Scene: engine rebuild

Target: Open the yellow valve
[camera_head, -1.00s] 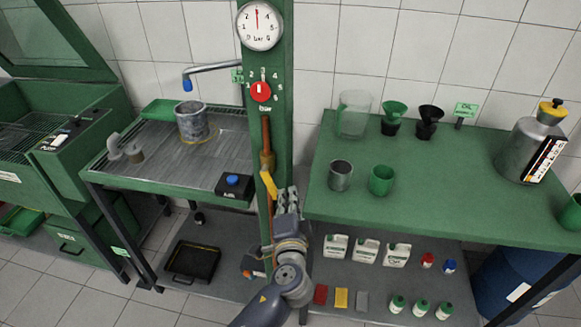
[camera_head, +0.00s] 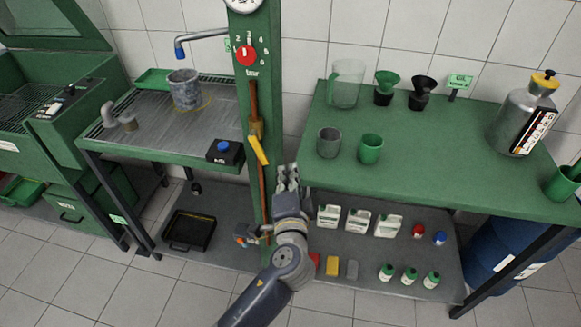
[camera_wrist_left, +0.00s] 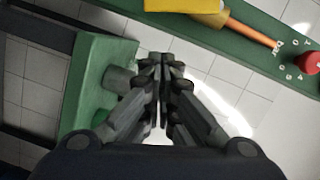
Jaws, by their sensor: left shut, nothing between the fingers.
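The yellow valve handle (camera_head: 259,151) sits on a copper-coloured pipe (camera_head: 253,100) on the green column (camera_head: 264,50). The handle slants down to the right. My left gripper (camera_head: 286,172) is just right of and below the handle's lower end, with a small gap in the picture. In the wrist view its fingers (camera_wrist_left: 162,62) are together with nothing between them. The yellow valve (camera_wrist_left: 190,8) shows at the top edge of that view, beyond the fingertips and apart from them, partly cut off. My right gripper is not in view.
A red dial (camera_head: 246,56) is above the valve on the column. The green table (camera_head: 440,155) with cups and funnels stands close to the right of my left gripper. A metal wash table (camera_head: 150,130) with a black box (camera_head: 225,152) is left of the column.

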